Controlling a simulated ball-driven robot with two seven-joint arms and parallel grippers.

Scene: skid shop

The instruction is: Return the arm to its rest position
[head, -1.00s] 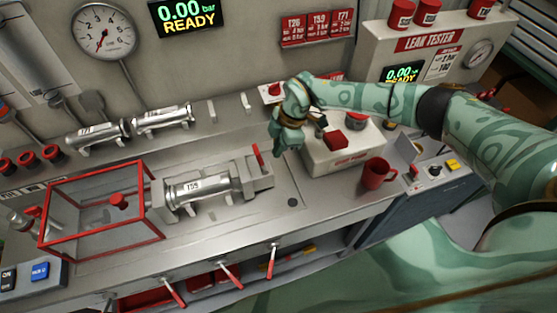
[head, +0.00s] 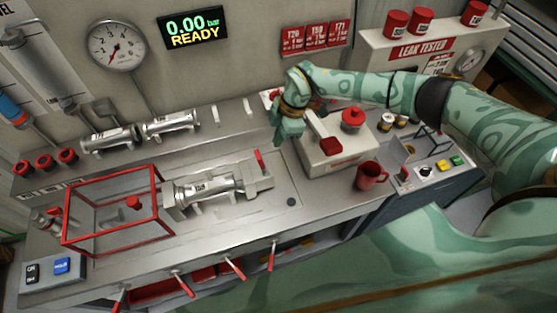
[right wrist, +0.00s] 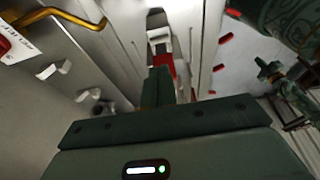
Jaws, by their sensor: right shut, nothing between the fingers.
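My right arm reaches in from the right in the head view. Its gripper (head: 277,143) hangs with its fingers down, over the steel bench just left of a white box (head: 335,160) with red parts on top. Its fingers are together and empty; they also show in the right wrist view (right wrist: 157,88). My left gripper does not show in the head view. A green jointed shape at the right of the right wrist view may be my left arm, but its fingers cannot be made out.
A metal cylinder (head: 208,188) lies in a fixture beside a red-framed guard (head: 110,221). Two more cylinders (head: 170,124) lie on rests behind. The leak tester (head: 424,48) stands at the back right.

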